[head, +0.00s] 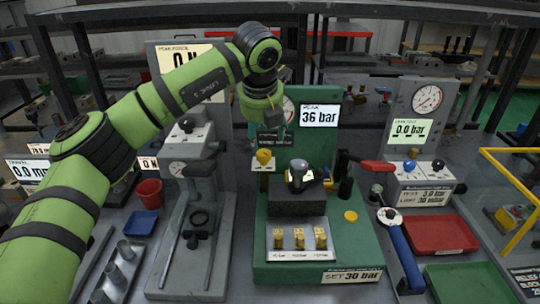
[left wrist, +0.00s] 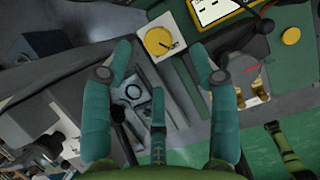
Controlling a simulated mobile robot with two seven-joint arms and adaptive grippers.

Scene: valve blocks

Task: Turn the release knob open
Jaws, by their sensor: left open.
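A yellow round knob (head: 264,157) stands on a pale plate at the left side of the green valve block (head: 340,255). In the left wrist view the yellow knob (left wrist: 158,42) shows its face with a dark pointer line, and it lies between my spread fingertips. My left gripper (head: 268,132) is open above and close behind the knob in the head view; its teal fingers (left wrist: 160,55) are empty in the wrist view. Whether a finger touches the knob I cannot tell. A dark-topped grey knob (head: 299,170) stands to its right. My right gripper is not in view.
A grey press stand (head: 195,235) is on the left. A red-handled lever (head: 378,166), a blue-handled tool (head: 402,255) and a red tray (head: 440,234) are on the right.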

